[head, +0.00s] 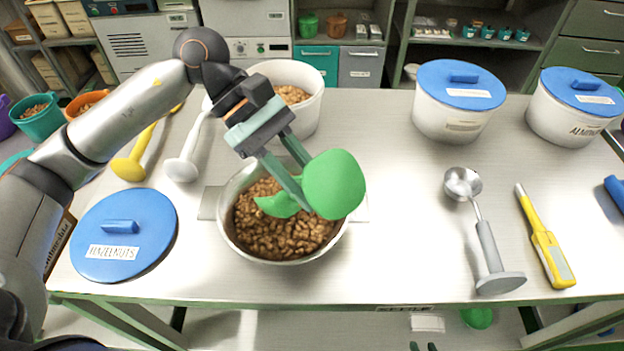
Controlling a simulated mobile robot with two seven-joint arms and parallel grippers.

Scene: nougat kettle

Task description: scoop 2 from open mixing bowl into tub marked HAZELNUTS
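The open mixing bowl (228,238), metal and full of brown nuts, stands at the front middle of the table. My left gripper (298,190) is over it, shut on a green scoop (337,184). One end of the scoop is low among the nuts; the other, rounded end is raised to the right. Whether it holds nuts is hidden. A blue lid (140,205) labelled HAZELNUTS lies flat at the left. An open white tub (310,112) with light nuts stands behind the bowl; no label on it shows.
Two lidded white tubs (445,118) (560,115) stand at the back right, the farther right one marked ALMONDS. A metal scoop (488,250) and a yellow tool (548,245) lie right. Yellow (130,167) and white (182,168) scoops lie left.

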